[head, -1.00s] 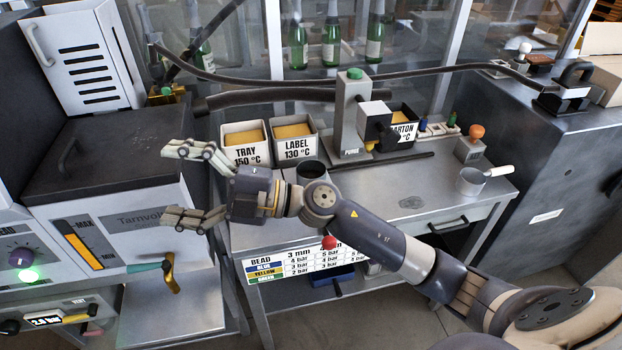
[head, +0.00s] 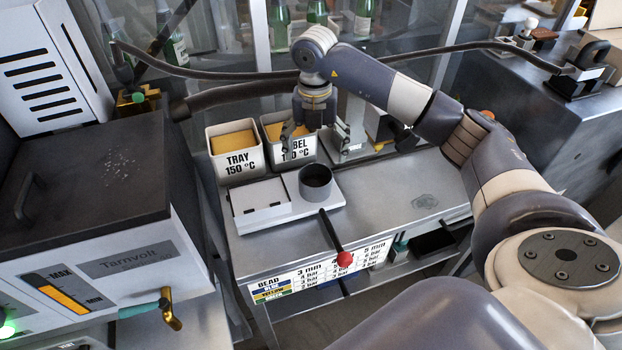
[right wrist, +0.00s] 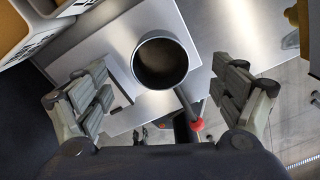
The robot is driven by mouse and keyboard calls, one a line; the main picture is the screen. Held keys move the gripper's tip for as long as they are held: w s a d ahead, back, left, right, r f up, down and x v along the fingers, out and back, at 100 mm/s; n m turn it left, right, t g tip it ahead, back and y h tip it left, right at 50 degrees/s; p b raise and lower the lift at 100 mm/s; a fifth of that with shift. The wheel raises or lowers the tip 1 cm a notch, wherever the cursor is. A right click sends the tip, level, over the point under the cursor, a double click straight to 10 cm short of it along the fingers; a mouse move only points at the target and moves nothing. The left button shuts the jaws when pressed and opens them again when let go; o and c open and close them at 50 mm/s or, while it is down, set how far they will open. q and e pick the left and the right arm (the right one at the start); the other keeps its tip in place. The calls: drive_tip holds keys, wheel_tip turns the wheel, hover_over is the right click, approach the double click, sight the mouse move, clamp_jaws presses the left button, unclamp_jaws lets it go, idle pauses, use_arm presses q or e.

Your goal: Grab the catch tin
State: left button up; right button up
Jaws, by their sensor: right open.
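A grey, round, open-topped tin (head: 316,182), which I take as the catch tin, stands upright on the right part of a pale flat platform (head: 250,222) on the steel bench. My right gripper (head: 318,138) points down just above and behind the tin in the head view, open and empty. In the right wrist view the tin (right wrist: 160,62) shows its dark, hollow inside. It lies between the lines of the two spread fingers of the gripper (right wrist: 162,95), ahead of the tips and apart from them. My left gripper is not in view.
A lever with a red knob (head: 344,259) sticks out in front of the tin. The TRAY bin (head: 237,163) and the LABEL bin (head: 300,150) stand behind. A Tarnvolt machine (head: 140,255) is at the left. The bench right of the tin (head: 400,195) is clear.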

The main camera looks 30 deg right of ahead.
sight(316, 177)
wheel_tip(316, 177, down, 4)
drive_tip(key=shift+s+r+p, duration=0.15)
drive_tip(key=shift+r+p, duration=0.1)
drive_tip(key=shift+p, duration=0.05)
wheel_tip(316, 177, down, 5)
drive_tip(key=shift+r+p, duration=0.1)
drive_tip(key=shift+p, duration=1)
drive_tip(key=shift+f, duration=0.35)
drive_tip(key=shift+c, duration=0.9)
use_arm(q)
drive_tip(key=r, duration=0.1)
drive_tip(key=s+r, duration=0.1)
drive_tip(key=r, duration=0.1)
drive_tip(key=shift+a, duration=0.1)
use_arm(e)
drive_tip(key=c, duration=1)
